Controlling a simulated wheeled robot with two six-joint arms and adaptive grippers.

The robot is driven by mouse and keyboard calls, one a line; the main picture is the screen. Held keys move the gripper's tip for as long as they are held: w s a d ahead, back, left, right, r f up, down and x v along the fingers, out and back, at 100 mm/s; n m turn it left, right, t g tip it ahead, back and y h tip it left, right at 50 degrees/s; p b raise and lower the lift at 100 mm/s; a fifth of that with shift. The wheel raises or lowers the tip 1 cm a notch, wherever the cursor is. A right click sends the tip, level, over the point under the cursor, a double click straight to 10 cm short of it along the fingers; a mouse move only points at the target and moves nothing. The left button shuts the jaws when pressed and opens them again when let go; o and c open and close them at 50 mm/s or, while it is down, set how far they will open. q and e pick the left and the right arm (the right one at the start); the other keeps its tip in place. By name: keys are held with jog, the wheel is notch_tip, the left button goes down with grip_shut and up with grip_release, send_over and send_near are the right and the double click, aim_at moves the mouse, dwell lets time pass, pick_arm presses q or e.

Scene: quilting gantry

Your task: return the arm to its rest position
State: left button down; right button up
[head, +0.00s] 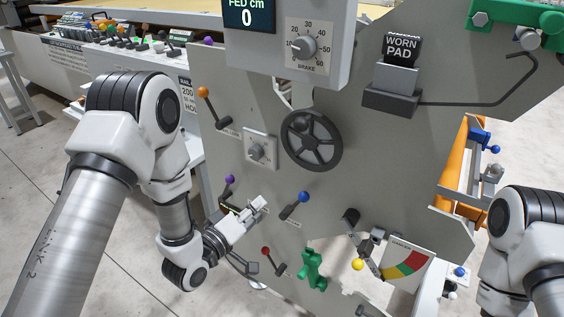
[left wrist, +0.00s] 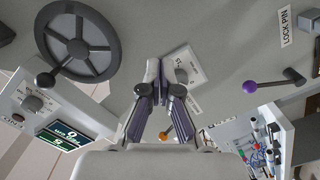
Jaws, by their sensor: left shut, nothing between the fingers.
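My left arm (head: 105,185) comes in from the left in the head view and bends down, then toward the grey machine panel (head: 375,165). My left gripper (head: 264,201) is shut and empty. It is in front of the panel, between the purple-knobbed lever (head: 229,180) and the blue-knobbed lever (head: 303,198); I cannot tell how far off the panel it is. In the left wrist view the two fingers (left wrist: 160,66) come together in front of the panel. My right arm (head: 526,240) shows at the right edge; its gripper is out of view.
The panel carries a black handwheel (head: 334,158), an orange-knobbed lever (head: 211,104), a red-knobbed lever (head: 270,258), a green handle (head: 312,268) and a coloured gauge (head: 404,264). The brake dial box (head: 305,45) juts out above. Open floor (head: 30,180) lies at the left.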

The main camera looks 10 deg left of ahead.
pick_arm(q)
jog(key=s+a+f+m+g+y, duration=0.1)
jog(key=s+a+f+g+y, duration=0.15)
jog(key=s+f+g, duration=0.65)
jog(key=s+a+f+m+g+y, duration=0.1)
jog(key=s+a+f+g+y, duration=0.15)
jog(key=s+f, duration=1.1)
jog(key=s+a+f+m+g+y, duration=0.2)
jog(key=s+f+m+g, duration=0.25)
jog(key=s, duration=0.45)
notch_tip(320, 180, up, 14)
jog(key=p, duration=1.4)
jog(key=shift+r+g+p, duration=0.15)
jog(key=shift+g+p, duration=0.15)
